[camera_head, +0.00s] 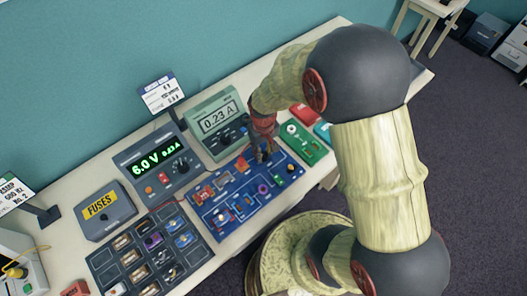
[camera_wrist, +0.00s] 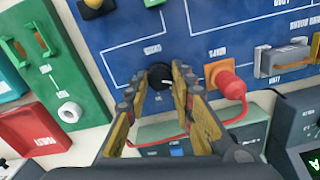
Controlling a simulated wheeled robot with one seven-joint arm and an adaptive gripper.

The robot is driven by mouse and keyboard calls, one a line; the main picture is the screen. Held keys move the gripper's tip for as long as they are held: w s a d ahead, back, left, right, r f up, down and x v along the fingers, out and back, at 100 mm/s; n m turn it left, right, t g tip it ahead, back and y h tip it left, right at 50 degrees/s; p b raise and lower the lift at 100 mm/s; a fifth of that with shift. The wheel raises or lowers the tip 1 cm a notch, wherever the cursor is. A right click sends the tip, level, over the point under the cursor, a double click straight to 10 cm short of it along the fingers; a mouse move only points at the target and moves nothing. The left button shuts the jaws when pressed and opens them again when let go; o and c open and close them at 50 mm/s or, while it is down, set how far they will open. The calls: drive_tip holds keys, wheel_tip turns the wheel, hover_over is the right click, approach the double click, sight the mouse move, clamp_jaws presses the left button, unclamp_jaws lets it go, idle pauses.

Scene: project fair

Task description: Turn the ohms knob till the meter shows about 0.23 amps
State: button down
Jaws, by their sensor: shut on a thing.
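The meter (camera_head: 217,119) is a green-grey box at the back of the table, and its display reads 0.23 A. The ohms knob (camera_wrist: 158,75) is a round black knob with a light mark on the blue circuit board (camera_head: 225,212). My gripper (camera_wrist: 156,88) has its two yellow-and-grey fingers on either side of the knob, shut on it. In the head view my gripper (camera_head: 262,150) reaches down to the board's far edge and hides the knob.
A power supply (camera_head: 149,163) left of the meter shows 6.0 V and 0.23 A. A red plug with a cable (camera_wrist: 229,84) sits close beside my fingers. A green board (camera_head: 304,143) lies right. A parts tray (camera_head: 121,220) and fuses box (camera_head: 106,210) stand left.

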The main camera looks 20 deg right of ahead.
sight(263, 155)
drive_tip(key=shift+m, duration=0.5)
drive_tip(key=c, duration=1.5)
unclamp_jaws()
drive_tip(key=shift+r, duration=0.1)
wheel_tip(263, 155, up, 12)
